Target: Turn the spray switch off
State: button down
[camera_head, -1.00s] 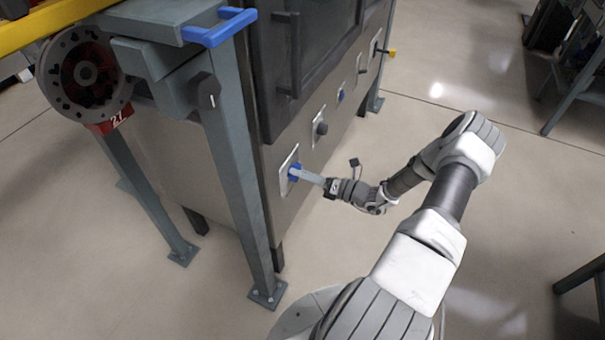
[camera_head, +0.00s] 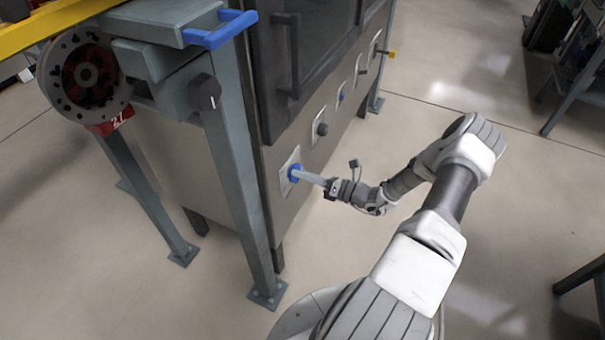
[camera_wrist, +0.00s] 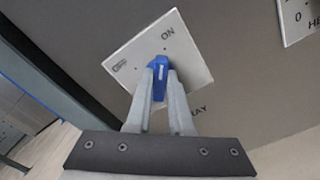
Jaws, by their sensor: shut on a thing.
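The spray switch is a blue knob (camera_wrist: 159,66) on a pale square plate (camera_wrist: 194,60) on the machine's front panel. In the wrist view its white mark runs nearly upright, and its upper end is toward the ON label (camera_wrist: 168,33). A small, blurred label that looks like OFF (camera_wrist: 119,66) is at the plate's left. The lower label is mostly hidden; only "AY" shows. My gripper (camera_wrist: 160,92) is shut on the knob, one finger on each side. In the head view the knob (camera_head: 294,172) is at the tip of my gripper (camera_head: 305,176).
Another plate, with a dark knob (camera_head: 321,129), is beside the switch, and several more controls follow along the panel. A grey frame leg (camera_head: 238,165) stands left of the switch. A blue handle (camera_head: 220,30) juts out above. The floor to the right is mostly clear.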

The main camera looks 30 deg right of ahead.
jog(key=shift+s+a+n+p, duration=0.1)
jog(key=shift+n+p, duration=0.4)
jog(key=shift+n, duration=3.6)
jog(key=shift+s+n+p, duration=0.1)
jog(key=shift+n+p, duration=0.35)
jog(key=shift+n, duration=3.95)
jog(key=c, duration=0.8)
grip_release()
jog(key=p+v, duration=0.2)
jog(key=v, duration=1.5)
jog(key=shift+s, duration=0.1)
